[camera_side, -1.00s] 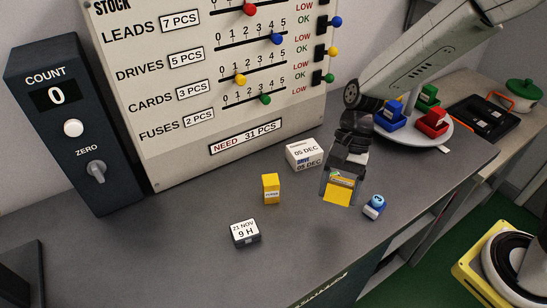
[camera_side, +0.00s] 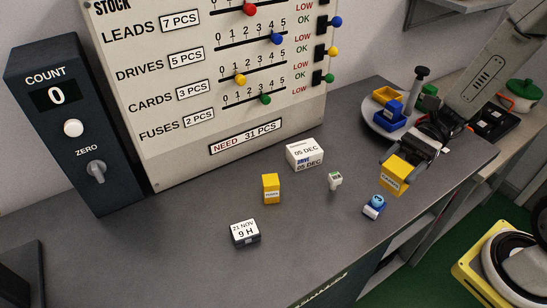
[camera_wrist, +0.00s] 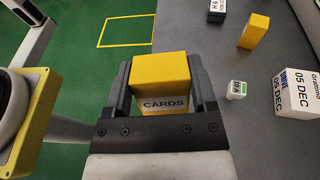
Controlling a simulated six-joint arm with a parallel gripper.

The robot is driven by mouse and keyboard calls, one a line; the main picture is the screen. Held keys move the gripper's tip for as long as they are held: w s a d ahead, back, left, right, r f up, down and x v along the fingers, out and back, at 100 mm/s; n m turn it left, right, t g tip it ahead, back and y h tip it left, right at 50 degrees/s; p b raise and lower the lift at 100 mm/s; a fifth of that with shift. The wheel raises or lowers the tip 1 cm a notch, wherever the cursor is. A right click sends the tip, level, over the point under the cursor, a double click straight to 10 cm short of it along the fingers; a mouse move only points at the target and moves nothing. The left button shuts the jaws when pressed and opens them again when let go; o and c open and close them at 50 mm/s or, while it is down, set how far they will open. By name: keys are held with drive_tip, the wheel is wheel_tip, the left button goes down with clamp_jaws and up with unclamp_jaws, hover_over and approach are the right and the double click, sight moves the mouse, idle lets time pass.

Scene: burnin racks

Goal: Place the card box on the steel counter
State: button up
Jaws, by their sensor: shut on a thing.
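The card box is yellow, with a white CARDS label, and sits between the fingers of my gripper (camera_side: 404,160). In the side view the card box (camera_side: 394,174) is near the right front edge of the grey counter (camera_side: 190,250). In the wrist view the card box (camera_wrist: 160,72) has my gripper's fingers (camera_wrist: 160,98) closed on its two sides, its label facing the camera. It looks held above the surface; the gap below it cannot be judged. I cannot tell whether this grey counter or the surface at the far right is the steel one.
A blue-and-white item (camera_side: 374,207) is close to the held box. A small white-and-green item (camera_side: 335,181), a yellow box (camera_side: 271,189), a white box (camera_side: 305,155) and a dated block (camera_side: 245,233) stand leftward. A round plate with coloured bins (camera_side: 374,126) is behind. The left front counter is clear.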

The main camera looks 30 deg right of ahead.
drive_tip(key=d+r+m+t+y, duration=0.1)
drive_tip(key=d+r+m+t, duration=0.2)
drive_tip(key=d+m+t, duration=0.2)
drive_tip(key=shift+s+d+m+t+y, duration=0.3)
drive_tip(key=shift+s+m+t, duration=0.1)
drive_tip(key=shift+t, duration=1.4)
drive_tip(key=shift+w+r, duration=0.1)
drive_tip(key=w+f, duration=0.9)
drive_tip(key=w, duration=0.4)
drive_tip(key=shift+w+d+f, duration=0.15)
drive_tip(key=shift+d+f, duration=0.05)
drive_tip(key=shift+d, duration=0.25)
drive_tip(key=shift+w, duration=0.1)
drive_tip(key=shift+w+f, duration=0.1)
drive_tip(key=shift+f, duration=1.7)
